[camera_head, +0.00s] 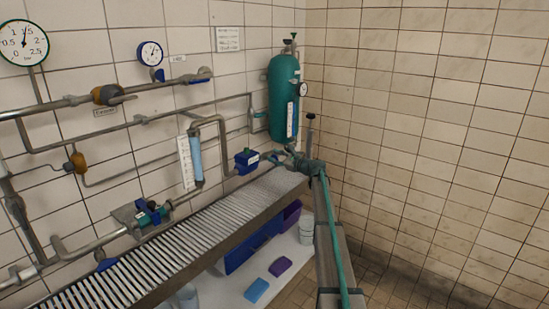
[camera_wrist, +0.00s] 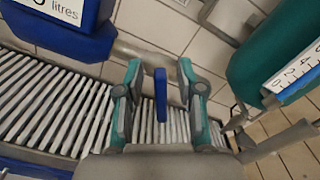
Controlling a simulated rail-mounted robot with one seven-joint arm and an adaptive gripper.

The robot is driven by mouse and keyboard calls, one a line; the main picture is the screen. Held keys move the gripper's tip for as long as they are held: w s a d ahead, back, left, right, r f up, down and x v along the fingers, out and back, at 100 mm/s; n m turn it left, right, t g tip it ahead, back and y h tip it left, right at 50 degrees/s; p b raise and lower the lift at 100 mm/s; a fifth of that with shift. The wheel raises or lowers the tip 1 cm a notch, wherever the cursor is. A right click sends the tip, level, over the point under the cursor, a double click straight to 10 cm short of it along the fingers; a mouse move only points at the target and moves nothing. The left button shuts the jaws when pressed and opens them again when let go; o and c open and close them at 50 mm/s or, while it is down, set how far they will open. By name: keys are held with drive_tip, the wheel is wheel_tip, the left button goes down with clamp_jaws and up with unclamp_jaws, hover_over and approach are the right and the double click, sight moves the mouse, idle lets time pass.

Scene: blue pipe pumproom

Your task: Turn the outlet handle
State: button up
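In the wrist view a narrow blue handle (camera_wrist: 160,95) stands upright in front of a grey pipe (camera_wrist: 148,52). It appears to be the outlet handle, though no label shows on it. My gripper (camera_wrist: 161,105) is open, with one teal finger on each side of the handle. A gap shows between the handle and each finger, so I see no contact. In the head view my gripper (camera_head: 283,156) is at the pipe's end, just right of the blue meter box (camera_head: 246,160). The handle cannot be made out clearly there.
The meter box (camera_wrist: 65,25) is close on my gripper's left in the wrist view. A teal tank (camera_head: 284,95) hangs above my gripper; its scale shows in the wrist view. A slatted metal grate (camera_head: 180,248) runs below, with blue bins (camera_head: 252,245) underneath. Tiled walls stand behind.

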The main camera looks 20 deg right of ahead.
drive_tip(key=v, duration=1.1)
drive_tip(key=shift+s, duration=0.3)
idle(1.8)
